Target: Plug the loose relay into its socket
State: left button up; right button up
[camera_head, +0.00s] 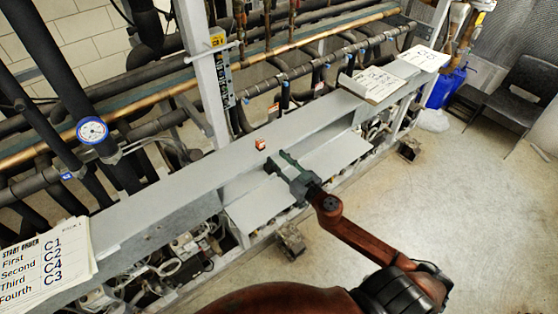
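A small orange-red and white block, apparently the relay (260,144), sits on the flat grey top of the rack beam (180,180). My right gripper (275,159) is just to the right of and below it in the picture, over the beam's front edge. Its two fingers look spread, with nothing seen between them, and they do not appear to touch the relay. I cannot make out the socket; the open bays under the beam hold wiring and small parts too small to tell apart. My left gripper is not in view.
Grey panels (300,185) slope out below the beam. A start-order sheet (45,262) lies at the left end, and other papers (374,84) lie farther right. Pipes and a gauge (92,130) stand behind. A chair (522,92) stands on open floor at right.

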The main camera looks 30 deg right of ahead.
aim_at(262, 144)
jog(key=w, duration=0.7)
jog(key=w+a, duration=0.1)
jog(key=w, duration=0.2)
jog(key=shift+w, duration=0.4)
jog(key=shift+c, duration=0.6)
grip_shut()
jog(key=shift+r, duration=0.1)
